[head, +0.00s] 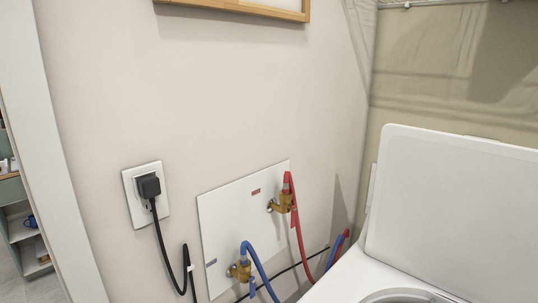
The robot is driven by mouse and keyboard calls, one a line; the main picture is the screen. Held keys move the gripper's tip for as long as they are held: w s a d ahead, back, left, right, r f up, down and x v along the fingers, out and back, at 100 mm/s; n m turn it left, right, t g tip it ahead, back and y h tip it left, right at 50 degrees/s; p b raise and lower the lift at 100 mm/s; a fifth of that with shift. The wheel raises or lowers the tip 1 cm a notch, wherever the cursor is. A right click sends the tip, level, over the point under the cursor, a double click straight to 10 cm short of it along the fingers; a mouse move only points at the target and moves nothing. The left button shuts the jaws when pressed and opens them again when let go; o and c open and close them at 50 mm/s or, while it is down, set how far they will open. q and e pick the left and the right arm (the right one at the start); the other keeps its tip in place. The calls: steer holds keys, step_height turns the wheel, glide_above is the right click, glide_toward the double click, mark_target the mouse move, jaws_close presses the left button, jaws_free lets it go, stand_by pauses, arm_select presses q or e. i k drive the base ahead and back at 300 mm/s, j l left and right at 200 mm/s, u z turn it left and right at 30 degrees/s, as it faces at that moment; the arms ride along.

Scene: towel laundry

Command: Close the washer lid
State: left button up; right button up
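The white washer (345,283) stands at the lower right of the head view, cut off by the right and bottom edges. Its white lid (450,205) is open and stands up at the back, leaning near the beige wall. Part of the round opening (400,297) shows at the bottom edge. The inside of the drum is out of view. Neither of my grippers is in view.
Red hose (297,225) and blue hose (262,272) run from brass valves on a white wall panel (225,215) left of the washer. A black plug (149,187) with a cord sits in a wall outlet. Shelves (22,230) show through an opening at far left.

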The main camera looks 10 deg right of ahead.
mark_target(456, 214)
steer(key=z, duration=1.7)
